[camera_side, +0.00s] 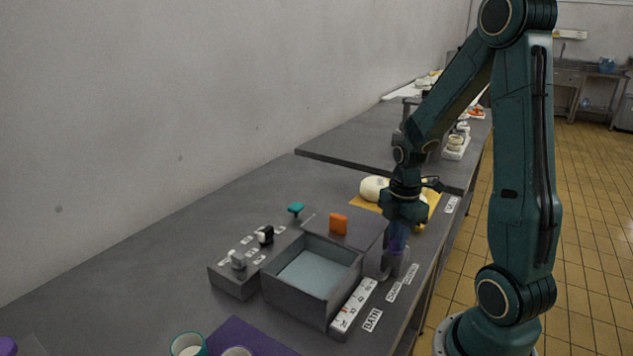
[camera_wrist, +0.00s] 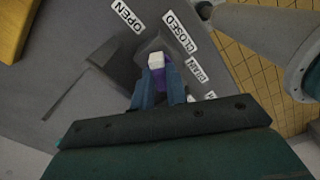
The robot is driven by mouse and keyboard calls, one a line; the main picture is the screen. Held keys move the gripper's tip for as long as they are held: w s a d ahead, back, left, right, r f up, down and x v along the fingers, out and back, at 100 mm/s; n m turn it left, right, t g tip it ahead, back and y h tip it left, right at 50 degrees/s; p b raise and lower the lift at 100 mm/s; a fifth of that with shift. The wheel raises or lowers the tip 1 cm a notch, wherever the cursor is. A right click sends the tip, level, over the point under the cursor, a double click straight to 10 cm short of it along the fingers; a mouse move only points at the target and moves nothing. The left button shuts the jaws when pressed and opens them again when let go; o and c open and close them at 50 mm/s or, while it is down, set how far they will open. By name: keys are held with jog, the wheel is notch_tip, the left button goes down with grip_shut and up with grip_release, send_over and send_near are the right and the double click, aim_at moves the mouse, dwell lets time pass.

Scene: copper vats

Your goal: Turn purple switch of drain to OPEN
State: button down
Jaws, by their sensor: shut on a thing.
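The purple switch (camera_wrist: 171,76) of the drain shows between my fingers in the wrist view, with a white tip (camera_wrist: 156,61). My gripper (camera_wrist: 163,88) is shut on it, pointing down, with blue fingers on either side. The OPEN label (camera_wrist: 127,16) lies up and left of the switch, the CLOSED label (camera_wrist: 180,32) up and right. The white tip points upward in the picture; I cannot tell its exact setting. In the side view my gripper (camera_side: 397,240) reaches down to the grey drain block (camera_side: 405,266) right of the basin, and mostly hides the switch.
The grey square basin (camera_side: 290,293), with a pale blue inside, stands left of my gripper. An orange piece (camera_side: 338,224) and a teal handle (camera_side: 296,209) stand behind it. A block with knobs (camera_side: 235,279) is at left. A yellow board (camera_side: 432,203) lies behind my gripper.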

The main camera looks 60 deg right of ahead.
jog(key=n, duration=0.5)
jog(key=shift+n, duration=0.4)
jog(key=c, duration=1.4)
grip_release()
jog(key=shift+r, duration=0.15)
notch_tip(320, 180, up, 14)
jog(key=shift+f, duration=0.2)
